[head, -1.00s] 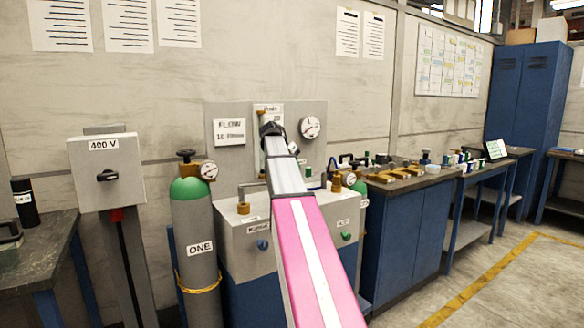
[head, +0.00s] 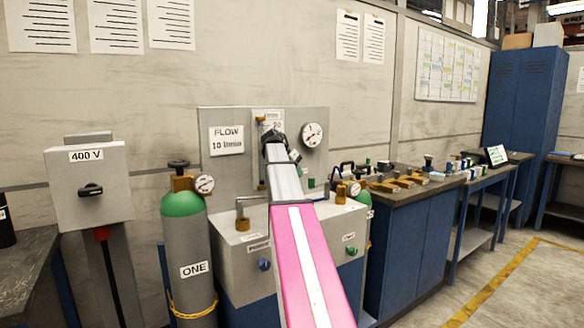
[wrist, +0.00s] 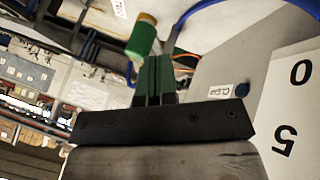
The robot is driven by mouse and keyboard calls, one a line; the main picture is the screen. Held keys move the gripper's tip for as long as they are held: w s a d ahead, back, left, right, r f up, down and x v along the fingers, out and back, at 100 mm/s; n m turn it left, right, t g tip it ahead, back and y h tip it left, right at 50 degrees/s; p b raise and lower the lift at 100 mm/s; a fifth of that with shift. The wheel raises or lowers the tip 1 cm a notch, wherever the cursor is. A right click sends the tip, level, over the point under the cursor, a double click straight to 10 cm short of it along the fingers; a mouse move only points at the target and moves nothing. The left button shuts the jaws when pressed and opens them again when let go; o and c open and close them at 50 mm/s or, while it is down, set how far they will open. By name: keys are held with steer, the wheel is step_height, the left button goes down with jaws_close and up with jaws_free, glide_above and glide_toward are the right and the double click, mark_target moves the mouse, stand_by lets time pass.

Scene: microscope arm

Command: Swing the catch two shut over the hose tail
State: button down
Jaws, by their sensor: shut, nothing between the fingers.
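In the head view my gripper (head: 272,135) is at the far end of my pink and silver arm, in front of the flow panel. A brass fitting (head: 342,192) stands on the grey cabinet top right of my arm. A second brass fitting (head: 242,224) with a bent grey pipe stands left of it. I cannot tell which parts are catch two and the hose tail; my arm hides some of the cabinet top.
The grey panel (head: 225,160) carries a dial gauge (head: 312,135). A green-topped grey cylinder (head: 194,262) marked ONE stands left. The wrist view shows a green cylindrical part (wrist: 142,38) beyond the fingers and a blue hose (wrist: 195,12). A blue workbench (head: 400,245) stands right.

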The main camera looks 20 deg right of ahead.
steer(key=x, duration=0.3)
steer(key=shift+d+f, duration=0.1)
steer(key=shift+f, duration=0.05)
steer(key=shift+s, duration=0.15)
steer(key=s+d+n+t+y, duration=0.1)
steer(key=s+d+n+t, duration=0.5)
steer(key=s+d+n, duration=0.5)
steer(key=shift+d+t+y, duration=0.4)
steer(key=shift+d, duration=1)
